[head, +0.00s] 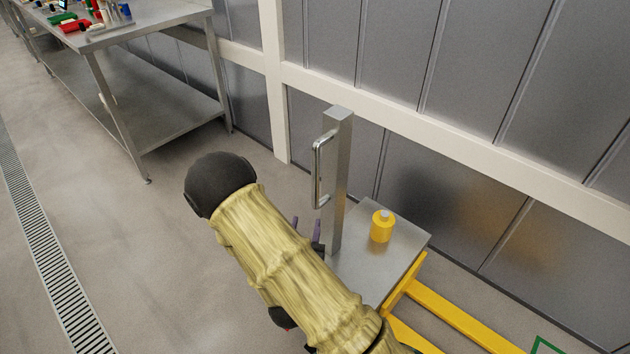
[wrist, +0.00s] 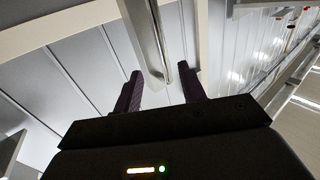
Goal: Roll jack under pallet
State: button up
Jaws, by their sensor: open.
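The jack has a steel deck (head: 372,265), yellow forks (head: 455,315) and an upright grey post (head: 340,185) with a chrome handle (head: 318,165) on its left side. My gripper (head: 306,230) is low beside the post, below the handle's lower end, partly hidden by my arm. In the wrist view my gripper (wrist: 161,88) is open, its two dark purple fingers apart and empty. The post (wrist: 143,35) and handle (wrist: 160,45) appear in line with the gap between the fingers; I cannot tell how deep. The pallet is not in view.
A yellow canister (head: 382,226) stands on the jack's deck. A panelled wall with a pale rail (head: 430,140) runs close behind the jack. A steel table (head: 150,22) with small items stands at upper left. The floor at left is clear, with a drain grate (head: 45,240). A green marking (head: 545,346) lies at lower right.

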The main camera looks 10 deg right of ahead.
aim_at(315, 183)
jog(key=x, duration=1.7)
jog(key=shift+w+d, duration=0.1)
jog(key=shift+w, duration=0.05)
grip_shut()
